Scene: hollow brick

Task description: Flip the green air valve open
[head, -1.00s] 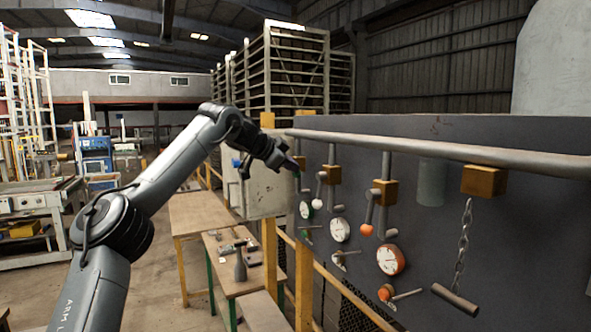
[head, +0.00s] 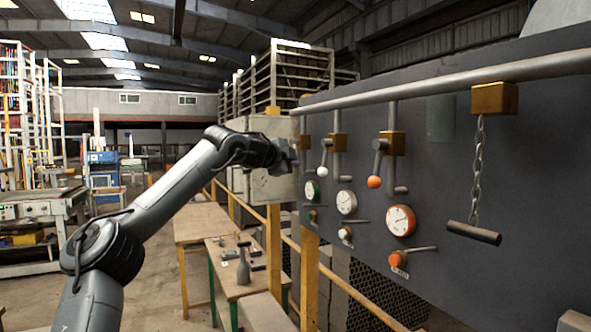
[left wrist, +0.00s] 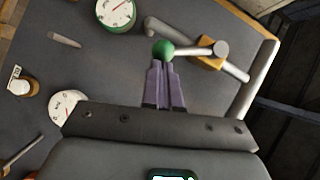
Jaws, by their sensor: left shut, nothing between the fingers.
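The green air valve's ball knob (left wrist: 163,48) sits at the end of a short grey lever on a yellow valve block (left wrist: 207,55) in the left wrist view. My left gripper (left wrist: 163,68) is shut, with its purple-grey fingertips right at the green knob and nothing between them. I cannot tell if they touch it. In the head view my left gripper (head: 291,160) is at the far end of the panel, where it and the arm hide the green knob. A green-rimmed gauge (head: 312,191) is below it. My right gripper is not in view.
The white-knob lever (head: 324,171) and the orange-knob lever (head: 375,182) hang nearer along the grey panel (head: 520,160). A chain with a bar handle (head: 474,232) hangs at the right. A pipe (head: 440,80) runs along the top. A workbench (head: 232,282) with tools stands below.

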